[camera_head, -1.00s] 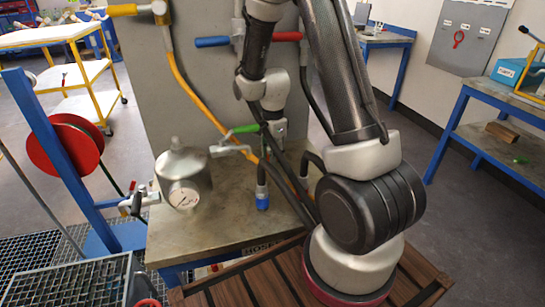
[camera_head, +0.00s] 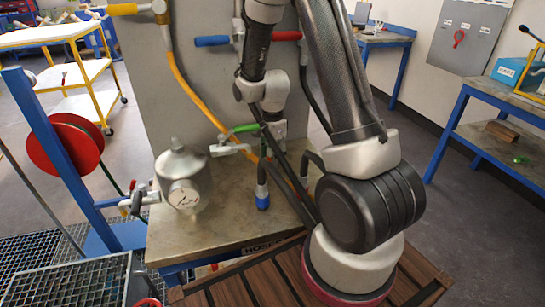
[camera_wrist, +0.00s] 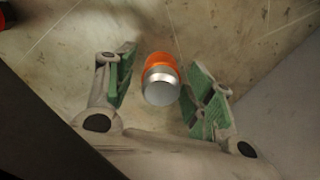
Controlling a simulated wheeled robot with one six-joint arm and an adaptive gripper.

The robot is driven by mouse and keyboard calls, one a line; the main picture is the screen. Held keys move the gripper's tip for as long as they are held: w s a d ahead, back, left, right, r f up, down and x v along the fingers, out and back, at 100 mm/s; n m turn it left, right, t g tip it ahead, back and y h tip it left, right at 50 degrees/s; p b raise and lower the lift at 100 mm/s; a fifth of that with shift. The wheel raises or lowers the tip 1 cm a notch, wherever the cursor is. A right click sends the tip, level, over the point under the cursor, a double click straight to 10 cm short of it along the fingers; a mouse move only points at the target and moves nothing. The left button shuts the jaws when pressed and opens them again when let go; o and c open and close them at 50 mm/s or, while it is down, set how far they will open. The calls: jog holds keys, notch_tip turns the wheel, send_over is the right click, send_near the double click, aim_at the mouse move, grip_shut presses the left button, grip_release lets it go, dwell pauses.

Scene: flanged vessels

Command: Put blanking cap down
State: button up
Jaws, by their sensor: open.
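The blanking cap (camera_wrist: 161,83), an orange band with a silvery round end, shows in the wrist view between my fingers. It appears to rest on the worn, pale bench top. My gripper (camera_wrist: 161,64) is open, with one green-padded finger on each side of the cap. A gap shows at the left finger; the right finger is close to the cap, and I cannot tell whether it touches. In the head view my arm reaches over the bench (camera_head: 225,228), and the cap cannot be made out there.
A metal vessel with a gauge (camera_head: 184,190) stands on the bench left of my wrist. A green lever (camera_head: 238,129) and a blue-ended hose (camera_head: 262,196) are close to my gripper. An upright grey panel (camera_head: 215,75) backs the bench. Bare bench top surrounds the cap.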

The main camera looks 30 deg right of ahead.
notch_tip(320, 180, up, 7)
jog(key=shift+r, duration=0.1)
dwell(0.6)
jog(key=shift+s+n, duration=0.15)
jog(key=shift+n, duration=0.65)
jog(key=s+r+n+t, duration=0.4)
jog(key=s+r+n, duration=1.1)
jog(key=s+r, duration=0.5)
jog(key=shift+s+d+r+n, duration=0.15)
jog(key=shift+s+r+n, duration=0.2)
jog(key=shift+s, duration=1.05)
